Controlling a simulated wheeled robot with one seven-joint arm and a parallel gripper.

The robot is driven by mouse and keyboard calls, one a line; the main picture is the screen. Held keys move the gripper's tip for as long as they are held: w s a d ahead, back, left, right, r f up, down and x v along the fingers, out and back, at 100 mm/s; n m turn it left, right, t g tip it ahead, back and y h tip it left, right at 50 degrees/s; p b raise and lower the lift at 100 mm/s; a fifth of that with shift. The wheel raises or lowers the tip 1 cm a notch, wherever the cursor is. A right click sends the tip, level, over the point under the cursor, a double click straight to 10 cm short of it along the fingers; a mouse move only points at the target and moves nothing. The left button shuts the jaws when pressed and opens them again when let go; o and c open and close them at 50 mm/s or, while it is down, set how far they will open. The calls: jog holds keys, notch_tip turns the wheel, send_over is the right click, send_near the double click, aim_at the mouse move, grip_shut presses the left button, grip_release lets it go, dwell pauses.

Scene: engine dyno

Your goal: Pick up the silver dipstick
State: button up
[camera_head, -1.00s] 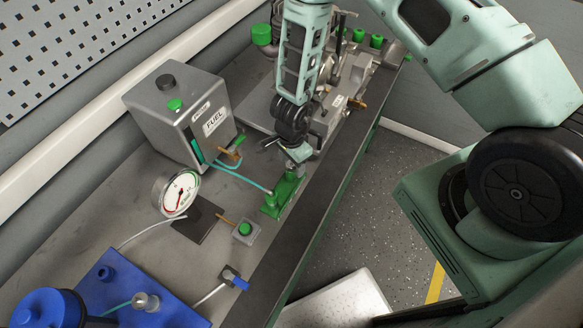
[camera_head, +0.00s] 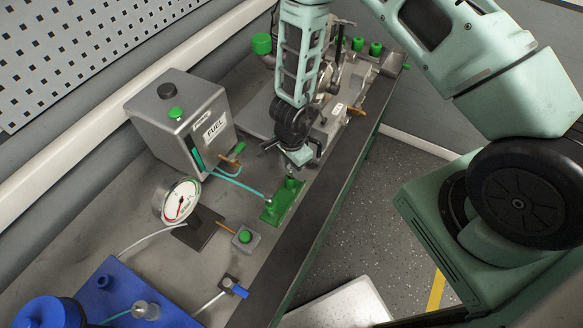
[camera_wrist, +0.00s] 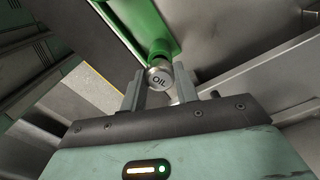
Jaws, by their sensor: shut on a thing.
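The silver dipstick shows in the wrist view as a round cap marked "OIL" (camera_wrist: 159,78). My gripper (camera_wrist: 160,88) is shut on it, with one finger on each side of the cap. Behind the cap is the top of a green post on the green holder (camera_wrist: 142,18). The cap hides whether the dipstick is still seated in the post. In the head view my gripper (camera_head: 293,168) is just above the upper end of the green holder (camera_head: 281,208). Only a small silver bit of the dipstick (camera_head: 291,177) shows there under the fingers.
The fuel box (camera_head: 184,121) stands to the left, with a teal hose (camera_head: 238,184) running to the green holder. A dial gauge (camera_head: 181,201) and a grey box with a green button (camera_head: 244,238) are closer. Engine parts with green caps (camera_head: 357,44) lie behind.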

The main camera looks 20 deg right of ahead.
notch_tip(320, 180, up, 26)
jog(key=p, duration=0.8)
jog(key=shift+f, duration=0.1)
